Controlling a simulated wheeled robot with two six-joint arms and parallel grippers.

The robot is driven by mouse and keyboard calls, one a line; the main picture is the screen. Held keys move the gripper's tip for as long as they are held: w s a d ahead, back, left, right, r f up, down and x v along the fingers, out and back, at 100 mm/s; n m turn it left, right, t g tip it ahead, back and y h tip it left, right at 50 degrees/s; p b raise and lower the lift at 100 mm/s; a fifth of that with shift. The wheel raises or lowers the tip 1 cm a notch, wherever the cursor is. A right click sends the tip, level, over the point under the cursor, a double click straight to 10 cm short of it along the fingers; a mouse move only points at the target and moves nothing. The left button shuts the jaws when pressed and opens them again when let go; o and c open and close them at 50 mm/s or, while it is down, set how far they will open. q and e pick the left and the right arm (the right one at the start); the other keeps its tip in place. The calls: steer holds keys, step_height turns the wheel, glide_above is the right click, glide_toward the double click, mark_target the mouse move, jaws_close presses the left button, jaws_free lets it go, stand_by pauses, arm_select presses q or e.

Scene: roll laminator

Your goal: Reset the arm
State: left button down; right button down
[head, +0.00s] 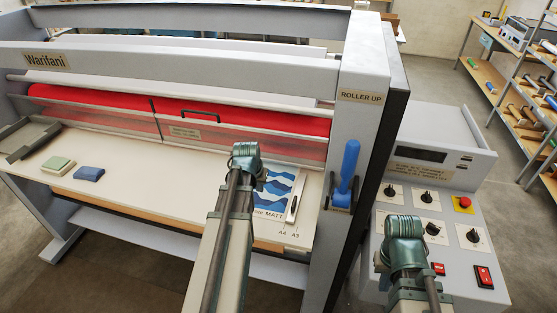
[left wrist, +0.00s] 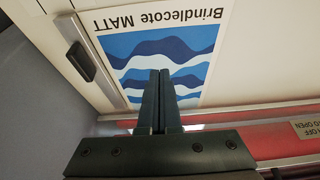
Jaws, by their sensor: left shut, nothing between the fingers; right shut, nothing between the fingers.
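My left gripper (head: 245,152) is over the laminator's feed table (head: 130,178), near a blue-and-white wave-patterned sheet marked MATT (head: 279,190). In the left wrist view its two dark fingers (left wrist: 158,73) are shut together with nothing between them. They overlap the sheet (left wrist: 150,45) in that view; I cannot tell their height above it. My right gripper (head: 405,226) is over the control panel (head: 455,262), among the knobs. My wrist hides its fingers in the head view. It is shut and empty.
A blue lever (head: 348,165) stands on the right post under the ROLLER UP label. A metal guide (head: 297,196) lies beside the sheet. A green-and-cream block (head: 58,165) and a blue block (head: 89,173) lie at left. The panel has a red emergency button (head: 464,202) and red switches (head: 484,276).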

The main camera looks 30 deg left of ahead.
arm_select(q)
steer(key=shift+r, duration=0.4)
arm_select(e)
steer(key=shift+r, duration=0.4)
